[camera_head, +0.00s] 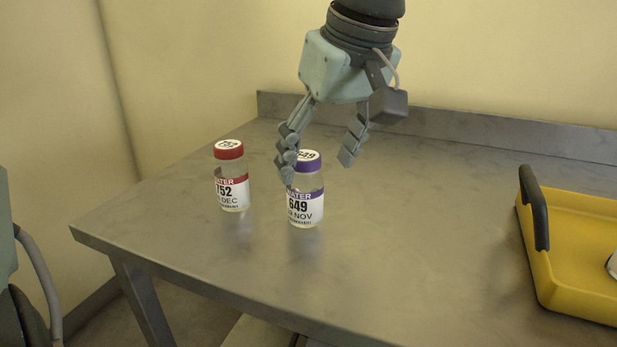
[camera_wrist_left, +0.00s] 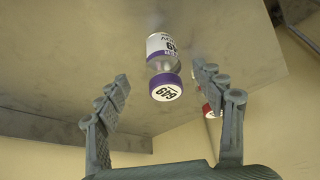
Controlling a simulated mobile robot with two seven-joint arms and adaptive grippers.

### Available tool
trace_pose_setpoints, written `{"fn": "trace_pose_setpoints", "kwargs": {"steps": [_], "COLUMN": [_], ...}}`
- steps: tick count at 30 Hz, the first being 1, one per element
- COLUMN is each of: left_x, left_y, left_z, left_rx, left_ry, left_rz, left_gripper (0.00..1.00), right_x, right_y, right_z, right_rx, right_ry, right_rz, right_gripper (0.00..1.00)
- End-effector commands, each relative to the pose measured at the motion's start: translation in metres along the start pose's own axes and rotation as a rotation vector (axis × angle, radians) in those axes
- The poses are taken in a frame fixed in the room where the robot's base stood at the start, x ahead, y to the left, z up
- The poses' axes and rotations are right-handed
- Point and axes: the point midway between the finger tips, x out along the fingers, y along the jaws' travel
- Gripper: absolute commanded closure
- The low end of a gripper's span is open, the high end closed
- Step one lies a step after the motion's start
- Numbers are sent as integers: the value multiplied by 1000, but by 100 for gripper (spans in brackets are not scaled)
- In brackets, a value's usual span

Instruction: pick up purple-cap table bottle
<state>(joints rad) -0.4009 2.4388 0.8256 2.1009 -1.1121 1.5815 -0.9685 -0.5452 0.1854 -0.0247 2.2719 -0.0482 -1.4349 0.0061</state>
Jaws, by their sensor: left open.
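The purple-cap bottle (camera_head: 306,205), labelled 649, stands upright on the metal table. My left gripper (camera_head: 317,170) is open above and around its cap height, pointing down, with one finger overlapping the bottle's left edge in the head view. In the left wrist view the purple-cap bottle (camera_wrist_left: 164,70) shows between and beyond the two fingertips of the left gripper (camera_wrist_left: 162,78), with its cap toward the camera. Nothing is held. I cannot tell whether a finger touches it. My right gripper is not in view.
A red-cap bottle (camera_head: 231,178), labelled 752, stands just left of the purple-cap one. In the left wrist view the red-cap bottle (camera_wrist_left: 208,111) is partly hidden behind a finger. A yellow tray (camera_head: 575,290) with a black handle lies at the right. The table (camera_head: 420,240) between is clear.

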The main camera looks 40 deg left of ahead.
Motion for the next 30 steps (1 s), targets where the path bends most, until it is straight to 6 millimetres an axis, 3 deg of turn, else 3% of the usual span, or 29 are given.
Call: {"fn": "trace_pose_setpoints", "kwargs": {"steps": [15,25,30], "left_x": [67,75,75], "left_y": [-3,-2,-2], "left_z": [-3,-4,-4], "left_rx": [0,-2,-2], "left_ry": [-3,-1,0], "left_rz": [-3,0,0], "left_gripper": [32,32,52], "right_x": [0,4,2], "right_y": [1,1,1], "right_z": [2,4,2], "right_rx": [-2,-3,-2], "right_ry": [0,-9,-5], "right_rz": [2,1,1], "right_gripper": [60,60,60]}}
